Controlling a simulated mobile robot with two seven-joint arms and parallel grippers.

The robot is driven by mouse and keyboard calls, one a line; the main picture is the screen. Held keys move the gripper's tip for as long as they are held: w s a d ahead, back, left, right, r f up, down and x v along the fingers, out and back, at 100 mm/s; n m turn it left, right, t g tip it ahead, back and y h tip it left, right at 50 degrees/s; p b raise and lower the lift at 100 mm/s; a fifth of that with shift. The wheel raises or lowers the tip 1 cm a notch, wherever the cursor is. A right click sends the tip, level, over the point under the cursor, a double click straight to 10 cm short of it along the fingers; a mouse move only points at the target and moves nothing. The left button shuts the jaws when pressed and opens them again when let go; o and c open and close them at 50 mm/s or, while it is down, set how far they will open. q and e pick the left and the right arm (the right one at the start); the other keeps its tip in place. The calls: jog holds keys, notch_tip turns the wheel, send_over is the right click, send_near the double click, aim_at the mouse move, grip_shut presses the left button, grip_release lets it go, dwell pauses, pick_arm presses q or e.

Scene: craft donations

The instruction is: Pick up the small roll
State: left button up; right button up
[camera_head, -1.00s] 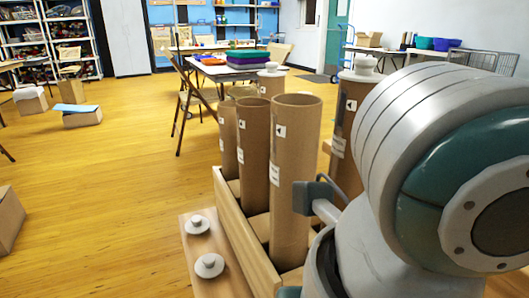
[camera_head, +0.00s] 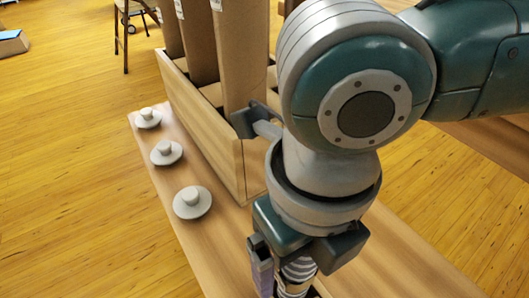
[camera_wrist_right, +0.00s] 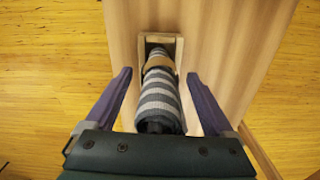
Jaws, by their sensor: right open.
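The small roll (camera_wrist_right: 158,100) is grey and white striped with a tan band near its far end. In the right wrist view it stands in a small wooden holder (camera_wrist_right: 178,50) on a bench. My right gripper (camera_wrist_right: 158,76) is open, one purple finger on each side of the roll, with gaps showing between fingers and roll. In the head view part of the striped roll (camera_head: 299,270) shows at the bottom edge below my gripper, largely hidden by it. My left gripper is not in view.
A wooden crate (camera_head: 205,130) with tall cardboard tubes (camera_head: 238,60) stands on the bench (camera_head: 225,235), close beside my right arm. Three pale knobbed caps (camera_head: 192,202) lie along the bench's left edge. Open wooden floor (camera_head: 80,170) is at the left.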

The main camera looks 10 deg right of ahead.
jog(key=shift+f, duration=0.45)
jog(key=shift+r, duration=0.1)
grip_shut()
